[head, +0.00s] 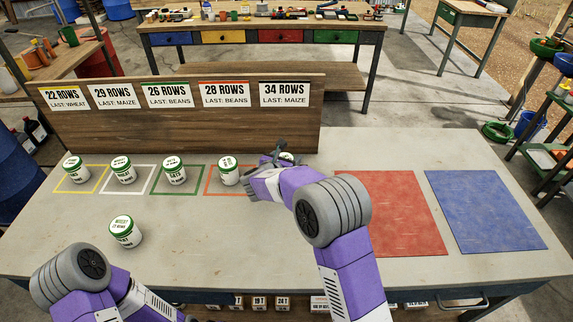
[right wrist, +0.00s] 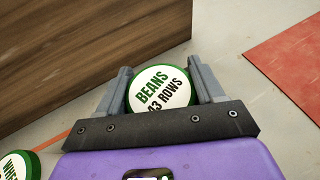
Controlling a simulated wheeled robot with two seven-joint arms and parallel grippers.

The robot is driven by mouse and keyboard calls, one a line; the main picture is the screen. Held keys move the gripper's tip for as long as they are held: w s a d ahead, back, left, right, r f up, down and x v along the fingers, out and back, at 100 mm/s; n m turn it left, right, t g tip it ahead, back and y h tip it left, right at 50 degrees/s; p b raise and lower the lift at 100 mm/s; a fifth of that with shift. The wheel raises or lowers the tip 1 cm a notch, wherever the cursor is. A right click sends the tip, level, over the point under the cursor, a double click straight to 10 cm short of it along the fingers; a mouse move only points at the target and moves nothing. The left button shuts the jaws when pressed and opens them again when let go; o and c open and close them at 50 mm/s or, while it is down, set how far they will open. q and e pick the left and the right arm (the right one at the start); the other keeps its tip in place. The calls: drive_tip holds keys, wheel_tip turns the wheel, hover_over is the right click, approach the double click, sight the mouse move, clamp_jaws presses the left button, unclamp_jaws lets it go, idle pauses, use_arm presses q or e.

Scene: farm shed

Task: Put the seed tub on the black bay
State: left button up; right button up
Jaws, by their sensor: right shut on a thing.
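My right gripper (head: 284,160) is at the right end of the row of tubs, below the 34 ROWS sign. It is shut on a white seed tub with a green-rimmed lid (head: 288,156). In the right wrist view the lid (right wrist: 161,88) reads BEANS, 43 ROWS, and the tub sits between the two fingers (right wrist: 163,90). My right gripper and forearm cover the place below that sign, so the black bay's outline is hidden. I cannot tell whether the tub touches the table. My left arm shows at the lower left; its gripper is out of view.
Tubs stand in the yellow (head: 73,169), white (head: 123,169), green (head: 174,170) and orange (head: 228,170) bays. Another tub (head: 124,231) stands nearer me. A wooden board (head: 180,132) with signs rises behind. Red (head: 402,215) and blue (head: 485,212) mats at right are clear.

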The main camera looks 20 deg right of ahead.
drive_tip(key=shift+f, duration=0.6)
drive_tip(key=shift+f, duration=0.1)
drive_tip(key=o, duration=1.1)
drive_tip(key=shift+o, duration=0.2)
drive_tip(key=p+v, duration=0.2)
drive_tip(key=v, duration=1)
